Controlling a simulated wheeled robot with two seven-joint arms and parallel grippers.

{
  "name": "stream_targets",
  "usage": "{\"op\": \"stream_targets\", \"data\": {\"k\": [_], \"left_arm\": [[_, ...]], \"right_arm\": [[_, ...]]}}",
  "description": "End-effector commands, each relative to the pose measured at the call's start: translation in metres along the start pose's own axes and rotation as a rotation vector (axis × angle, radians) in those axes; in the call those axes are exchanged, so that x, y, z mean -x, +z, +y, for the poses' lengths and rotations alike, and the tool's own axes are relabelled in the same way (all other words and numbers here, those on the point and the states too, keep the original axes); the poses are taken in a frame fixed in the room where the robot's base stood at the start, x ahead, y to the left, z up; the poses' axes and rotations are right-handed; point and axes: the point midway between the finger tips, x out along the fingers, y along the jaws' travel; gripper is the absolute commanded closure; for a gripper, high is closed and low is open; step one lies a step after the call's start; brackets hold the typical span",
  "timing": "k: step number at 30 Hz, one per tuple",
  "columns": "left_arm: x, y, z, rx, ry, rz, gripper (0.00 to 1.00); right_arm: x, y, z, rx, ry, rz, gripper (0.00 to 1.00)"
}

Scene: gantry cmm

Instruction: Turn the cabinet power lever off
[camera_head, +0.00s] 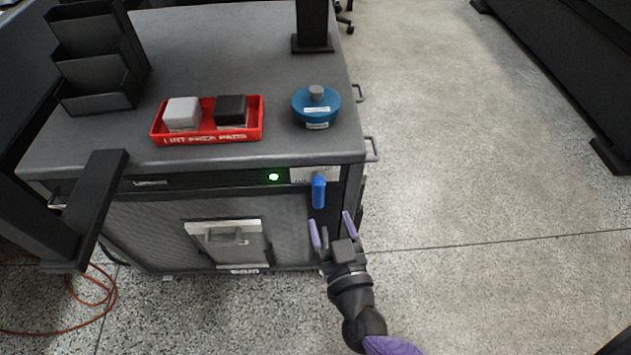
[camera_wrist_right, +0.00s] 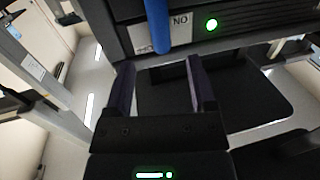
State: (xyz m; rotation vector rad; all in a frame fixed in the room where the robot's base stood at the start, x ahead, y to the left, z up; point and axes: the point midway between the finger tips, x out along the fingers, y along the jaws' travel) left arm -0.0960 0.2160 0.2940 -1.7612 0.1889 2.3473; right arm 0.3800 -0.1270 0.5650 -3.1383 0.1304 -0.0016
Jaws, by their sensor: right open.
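The cabinet (camera_head: 150,225) is dark grey, with a black strip along the top of its front. The blue power lever (camera_head: 318,191) hangs downward from a white label plate (camera_head: 315,174) at the right end of that strip. A green light (camera_head: 274,177) glows left of it. In the right wrist view the lever (camera_wrist_right: 157,25) shows at the top, beyond the fingertips. My right gripper (camera_head: 331,225) is open and empty, just below the lever and apart from it. It also shows in the right wrist view (camera_wrist_right: 161,75). My left gripper is not in view.
On the cabinet top stand a red tray (camera_head: 205,138) with two blocks, a blue round container (camera_head: 316,104) and a black file rack (camera_head: 95,60). Side handles (camera_head: 372,149) stick out at the right. An orange cable (camera_head: 85,325) lies on the floor. Floor at right is clear.

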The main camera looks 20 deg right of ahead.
Motion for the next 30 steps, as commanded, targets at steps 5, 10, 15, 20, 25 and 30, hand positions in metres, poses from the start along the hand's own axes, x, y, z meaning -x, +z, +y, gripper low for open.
{"op": "stream_targets", "data": {"k": [5, 10, 15, 20, 25, 30], "left_arm": [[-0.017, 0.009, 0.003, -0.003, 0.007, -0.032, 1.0], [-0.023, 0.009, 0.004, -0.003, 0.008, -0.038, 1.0], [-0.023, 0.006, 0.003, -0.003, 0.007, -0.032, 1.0], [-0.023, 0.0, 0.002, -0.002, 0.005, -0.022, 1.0], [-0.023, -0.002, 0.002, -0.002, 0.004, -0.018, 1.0], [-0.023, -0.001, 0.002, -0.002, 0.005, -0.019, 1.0]], "right_arm": [[-0.043, 0.005, 0.0, -0.001, 0.002, -0.001, 0.29], [-0.068, 0.003, 0.0, -0.001, 0.001, -0.001, 0.29], [-0.073, 0.001, 0.0, 0.001, 0.001, -0.001, 0.29], [-0.073, 0.001, 0.0, 0.001, 0.001, 0.0, 0.35], [-0.073, 0.001, 0.0, 0.001, 0.001, -0.001, 0.71], [-0.072, 0.001, 0.0, 0.001, 0.001, -0.001, 1.0]]}}
